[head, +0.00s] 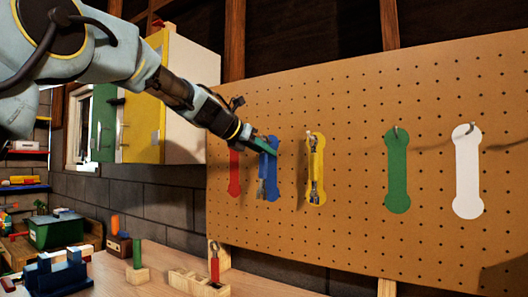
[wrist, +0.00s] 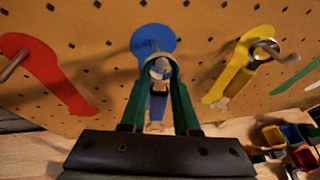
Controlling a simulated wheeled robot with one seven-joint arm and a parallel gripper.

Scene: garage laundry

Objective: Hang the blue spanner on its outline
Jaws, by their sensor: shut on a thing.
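My gripper (head: 266,145) is at the pegboard, at the upper part of the blue outline (head: 268,160). In the wrist view its green fingers (wrist: 161,66) are shut on the blue spanner (wrist: 158,106), near its steel upper end. The spanner hangs down in front of the blue outline (wrist: 153,38); its steel lower end (head: 261,188) shows in the head view. The fingers hide much of the spanner's top and the blue outline's peg in the head view. I cannot tell whether the spanner's ring is around the peg.
A yellow spanner (head: 315,172) hangs on the yellow outline just right. The red (head: 234,175), green (head: 397,170) and white (head: 467,170) outlines are bare, with pegs. A red-handled spanner (head: 214,264) stands in a wooden rack (head: 195,283) on the bench below. Cabinets stand left.

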